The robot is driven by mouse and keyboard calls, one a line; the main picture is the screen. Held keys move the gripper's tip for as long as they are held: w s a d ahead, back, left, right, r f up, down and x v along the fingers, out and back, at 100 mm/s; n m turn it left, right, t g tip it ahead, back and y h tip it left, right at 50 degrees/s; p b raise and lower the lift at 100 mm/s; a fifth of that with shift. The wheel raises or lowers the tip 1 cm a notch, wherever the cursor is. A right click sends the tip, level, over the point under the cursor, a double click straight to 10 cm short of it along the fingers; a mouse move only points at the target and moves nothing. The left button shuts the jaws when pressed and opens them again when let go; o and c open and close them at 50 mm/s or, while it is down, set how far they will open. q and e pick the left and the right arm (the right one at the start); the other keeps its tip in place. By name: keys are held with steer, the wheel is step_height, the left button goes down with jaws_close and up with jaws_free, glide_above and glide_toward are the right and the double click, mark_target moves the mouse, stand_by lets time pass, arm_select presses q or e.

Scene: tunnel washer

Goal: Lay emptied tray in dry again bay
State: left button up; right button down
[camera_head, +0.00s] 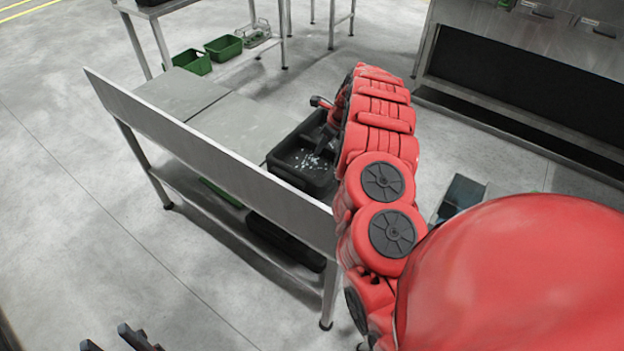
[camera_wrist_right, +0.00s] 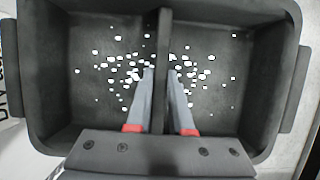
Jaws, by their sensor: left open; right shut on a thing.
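The dark tray (camera_head: 290,172) is at the near right end of the metal table, beside its upright panel. In the right wrist view the tray (camera_wrist_right: 75,120) has two compartments with a divider between them, and small white bits lie on both floors. My right gripper (camera_wrist_right: 160,75) is shut on the divider, one finger on each side. I cannot tell whether the tray rests fully on the table. White paper with partly cut-off "DRY A" lettering (camera_wrist_right: 10,75) shows at its left. My left gripper (camera_head: 110,338) is open and empty at the bottom left, mostly out of frame.
Grey flat panels (camera_head: 240,125) cover the rest of the table, bounded by a long upright metal panel (camera_head: 215,155). A dark tray (camera_head: 285,242) lies on the lower shelf. Green bins (camera_head: 192,63) stand beyond. My red right arm hides the table's right side. The left floor is clear.

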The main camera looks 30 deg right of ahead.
mark_target(325, 158)
steer(key=f, duration=0.1)
steer(key=f+p, duration=0.1)
steer(key=f, duration=0.3)
steer(key=shift+s+d+f, duration=0.2)
steer(key=shift+s+d, duration=0.05)
steer(key=shift+d, duration=0.1)
steer(key=shift+w+a+f+p, duration=0.15)
steer(key=shift+f+p, duration=0.15)
steer(key=shift+f, duration=0.3)
steer(key=shift+d+f, duration=0.2)
steer(key=shift+f, duration=1)
steer(key=shift+a+f, duration=0.2)
steer(key=shift+f, duration=0.35)
steer(key=shift+f, duration=0.1)
steer(key=c, duration=0.8)
jaws_free()
